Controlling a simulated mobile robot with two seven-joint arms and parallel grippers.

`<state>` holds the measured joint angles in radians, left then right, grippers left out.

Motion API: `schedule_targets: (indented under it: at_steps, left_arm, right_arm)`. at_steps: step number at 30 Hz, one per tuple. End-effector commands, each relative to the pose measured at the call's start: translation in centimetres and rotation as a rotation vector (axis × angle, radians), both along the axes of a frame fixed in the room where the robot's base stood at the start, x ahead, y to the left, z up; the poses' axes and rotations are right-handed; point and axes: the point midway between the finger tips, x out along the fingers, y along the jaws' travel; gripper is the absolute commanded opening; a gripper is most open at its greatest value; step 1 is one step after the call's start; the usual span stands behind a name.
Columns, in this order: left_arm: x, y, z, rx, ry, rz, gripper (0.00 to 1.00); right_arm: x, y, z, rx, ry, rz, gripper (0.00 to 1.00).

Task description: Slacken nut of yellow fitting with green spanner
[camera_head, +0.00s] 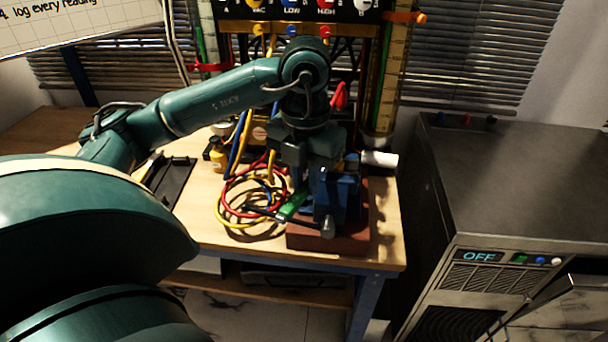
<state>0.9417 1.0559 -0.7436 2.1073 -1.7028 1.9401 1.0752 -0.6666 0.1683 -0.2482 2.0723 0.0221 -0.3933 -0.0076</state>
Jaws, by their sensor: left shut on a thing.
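The green spanner (291,206) lies low in front of the blue vise (338,195), its green handle slanting at the vise's left side. My left gripper (300,183) reaches down from above beside the vise and is shut, seemingly on the spanner; its fingertips are mostly hidden by its own body and the dark parts around it. The yellow fitting and its nut are hidden or too small to tell behind my gripper and the vise. I cannot tell whether the spanner is on the nut. My right gripper is not in view.
The vise stands on a red-brown block (358,237) near the front right of the wooden table (388,255). Coiled red, yellow and blue hoses (232,207) lie left of it. A yellow bottle (218,156) and a black tray (176,178) are further left. A grey cabinet (505,190) stands right.

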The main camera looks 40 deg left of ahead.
Motion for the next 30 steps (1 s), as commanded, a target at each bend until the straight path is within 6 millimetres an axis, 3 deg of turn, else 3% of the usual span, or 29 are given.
schedule_targets:
  at_steps: [30]
  left_arm:
    - [0.22, -1.05, 0.01, 0.001, 0.001, 0.096, 0.0]
  right_arm:
    - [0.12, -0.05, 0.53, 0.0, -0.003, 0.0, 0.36]
